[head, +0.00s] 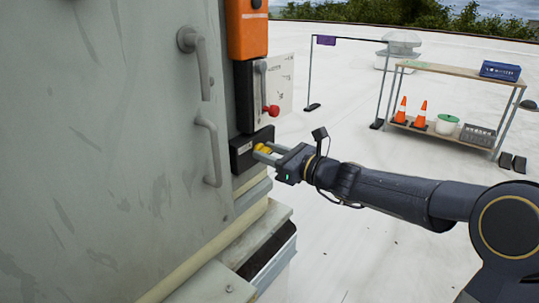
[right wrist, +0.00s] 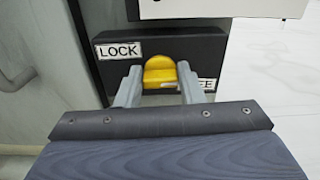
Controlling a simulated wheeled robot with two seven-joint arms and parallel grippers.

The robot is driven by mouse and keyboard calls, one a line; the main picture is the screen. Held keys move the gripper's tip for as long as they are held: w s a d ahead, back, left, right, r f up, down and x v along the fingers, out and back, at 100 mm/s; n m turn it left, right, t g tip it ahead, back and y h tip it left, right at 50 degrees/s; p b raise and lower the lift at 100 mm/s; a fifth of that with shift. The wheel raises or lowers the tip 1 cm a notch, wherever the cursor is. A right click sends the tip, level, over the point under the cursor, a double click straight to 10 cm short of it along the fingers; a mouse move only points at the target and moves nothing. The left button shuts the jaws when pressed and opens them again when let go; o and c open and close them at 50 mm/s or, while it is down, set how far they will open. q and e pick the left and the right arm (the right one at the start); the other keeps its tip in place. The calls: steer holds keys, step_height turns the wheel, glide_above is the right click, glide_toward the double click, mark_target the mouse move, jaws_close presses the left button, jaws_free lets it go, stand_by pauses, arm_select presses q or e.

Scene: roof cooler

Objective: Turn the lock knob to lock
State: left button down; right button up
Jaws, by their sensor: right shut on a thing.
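The yellow lock knob (head: 262,149) sits on a black lock plate (head: 241,152) at the side of the grey cooler cabinet. In the right wrist view the knob (right wrist: 160,73) shows between my fingers, with a "LOCK" label (right wrist: 119,50) to its left and a partly hidden label ending in "E" to its right. My right gripper (head: 268,151) reaches in from the right and is shut on the knob; its fingers (right wrist: 158,88) stand at either side of it. My left gripper is not in view.
Above the plate are an orange box (head: 246,30) and a red-knobbed lever (head: 268,108). The grey cabinet door has two handles (head: 208,150). A shelf table (head: 460,72) with cones, a bucket and crates stands at the back right.

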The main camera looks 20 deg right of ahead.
steer(key=n+b, duration=0.5)
steer(key=b, duration=0.1)
steer(key=n+b, duration=1.1)
steer(key=n, duration=0.1)
steer(key=shift+s+a+f+b, duration=0.15)
steer(key=shift+a+f+b, duration=0.05)
steer(key=shift+f+b, duration=0.2)
steer(key=shift+n, duration=0.4)
steer(key=shift+r, duration=0.1)
steer(key=o, duration=1)
steer(key=v, duration=0.8)
